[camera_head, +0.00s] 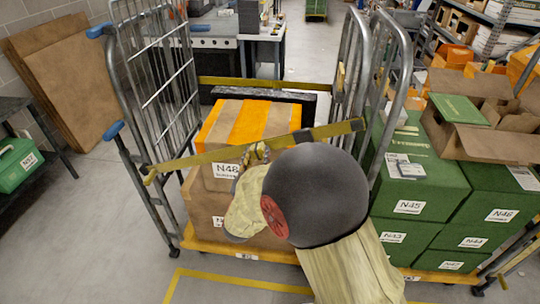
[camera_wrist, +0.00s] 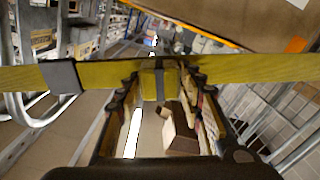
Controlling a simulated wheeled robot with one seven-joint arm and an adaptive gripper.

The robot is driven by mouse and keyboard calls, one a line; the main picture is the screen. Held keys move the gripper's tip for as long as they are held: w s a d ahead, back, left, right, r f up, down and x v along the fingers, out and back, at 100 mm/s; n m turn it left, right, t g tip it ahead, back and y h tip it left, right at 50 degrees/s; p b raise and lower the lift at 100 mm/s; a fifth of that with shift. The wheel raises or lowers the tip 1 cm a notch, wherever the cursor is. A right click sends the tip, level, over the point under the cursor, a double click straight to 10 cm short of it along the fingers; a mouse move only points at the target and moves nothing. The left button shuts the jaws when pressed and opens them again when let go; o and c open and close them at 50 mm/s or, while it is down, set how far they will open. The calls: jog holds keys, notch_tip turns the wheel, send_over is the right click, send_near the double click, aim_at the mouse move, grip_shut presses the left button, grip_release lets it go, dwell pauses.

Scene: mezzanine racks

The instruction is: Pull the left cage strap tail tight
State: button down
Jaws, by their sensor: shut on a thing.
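A yellow strap (camera_head: 225,154) runs across the front of the roll cage (camera_head: 190,75), rising to the right, with a dark buckle (camera_head: 306,135) on it. In the wrist view the strap (camera_wrist: 250,68) crosses the full picture, with a grey buckle (camera_wrist: 62,77) at left. My gripper (camera_head: 257,153) is at the strap, left of the buckle, partly hidden by my arm. In the wrist view my gripper (camera_wrist: 158,88) is shut on a short yellow strap tail (camera_wrist: 149,84) just below the strap. How far the tail extends beyond the fingers is hidden.
Cartons with orange tape (camera_head: 222,122) stand in the cage behind the strap. A second cage at right holds green boxes (camera_head: 423,180) and an open brown carton (camera_head: 505,145). A bench with a green case (camera_head: 18,165) is at left. Floor at front left is clear.

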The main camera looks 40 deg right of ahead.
jog(key=shift+w+a+f, duration=0.25)
jog(key=shift+w+a, duration=0.1)
jog(key=shift+w, duration=0.05)
jog(key=c, duration=1.2)
grip_release()
jog(key=shift+w+a, duration=0.1)
jog(key=shift+o, duration=0.2)
jog(key=v, duration=1.2)
